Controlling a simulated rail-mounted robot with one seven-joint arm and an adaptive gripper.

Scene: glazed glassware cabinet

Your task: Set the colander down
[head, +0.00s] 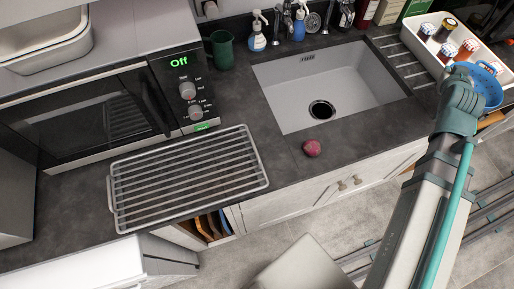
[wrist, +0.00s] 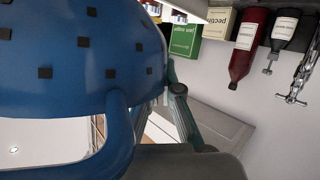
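The blue colander (head: 488,88) is at the right edge of the head view, partly hidden by my arm. It is large and close in the wrist view (wrist: 75,60), with dark square holes and a looped blue handle (wrist: 116,135). My gripper (head: 466,74) is at the colander's rim in the head view. One grey-green finger (wrist: 182,110) shows beside the colander in the wrist view, and the grip looks closed on its rim or handle. The exact contact is hidden. I cannot tell whether the colander's underside touches anything.
A white tray (head: 417,46) with several jars stands beside the colander. The sink (head: 330,80) is empty. A red round item (head: 312,148) lies on the counter before it. A wire rack (head: 185,178) lies before the microwave (head: 95,110). A green mug (head: 222,50) and bottles stand behind.

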